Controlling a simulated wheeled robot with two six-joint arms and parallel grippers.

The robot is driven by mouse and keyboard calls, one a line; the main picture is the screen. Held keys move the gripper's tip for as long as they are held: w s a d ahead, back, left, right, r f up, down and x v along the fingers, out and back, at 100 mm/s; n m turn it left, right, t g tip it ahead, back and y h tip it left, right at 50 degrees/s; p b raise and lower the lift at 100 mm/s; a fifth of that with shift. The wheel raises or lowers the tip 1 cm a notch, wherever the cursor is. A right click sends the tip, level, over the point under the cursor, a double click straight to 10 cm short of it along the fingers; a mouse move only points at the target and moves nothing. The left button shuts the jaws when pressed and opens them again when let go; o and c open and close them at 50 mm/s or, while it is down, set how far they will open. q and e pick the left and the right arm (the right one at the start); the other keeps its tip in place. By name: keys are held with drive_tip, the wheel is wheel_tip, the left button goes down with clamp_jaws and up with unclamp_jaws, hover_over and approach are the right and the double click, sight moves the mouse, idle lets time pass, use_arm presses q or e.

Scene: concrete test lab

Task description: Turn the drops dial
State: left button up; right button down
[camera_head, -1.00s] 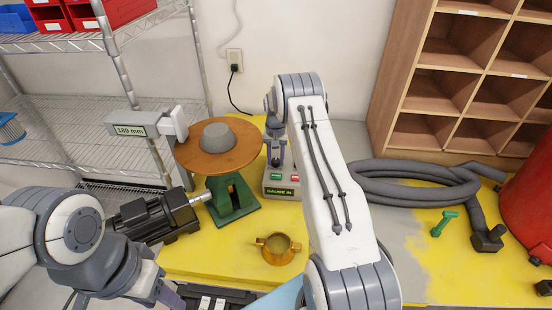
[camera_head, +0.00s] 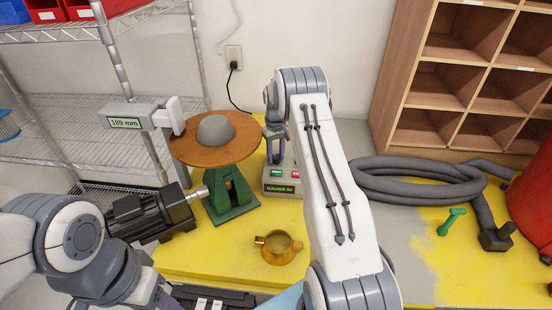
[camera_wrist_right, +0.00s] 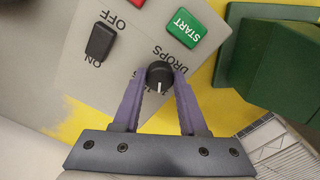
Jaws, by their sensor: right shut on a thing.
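The drops dial (camera_wrist_right: 160,76) is a small round black knob with a white mark, pointing down in the right wrist view. It sits on a grey panel beside the word DROPS. My right gripper (camera_wrist_right: 159,73) is shut on the dial, one purple finger on each side. In the head view the right gripper (camera_head: 276,148) is partly hidden by my arm, above the grey control box (camera_head: 282,187) labelled GAUGE IN. The dial is hidden there. My left gripper (camera_head: 168,299) shows only in part at the bottom edge; its jaw opening is not clear.
A green START button (camera_wrist_right: 185,28) and black ON/OFF switch (camera_wrist_right: 100,42) flank the dial. Left of the box, a green stand holds a round brown plate (camera_head: 190,153) with a grey mound (camera_head: 216,129). A gauge (camera_head: 126,123) reads 189 mm. A brass cup (camera_head: 278,248) stands in front.

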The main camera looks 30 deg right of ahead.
drive_tip(key=shift+n+b, duration=0.4)
drive_tip(key=shift+n, duration=0.9)
drive_tip(key=shift+c, duration=2.2)
unclamp_jaws()
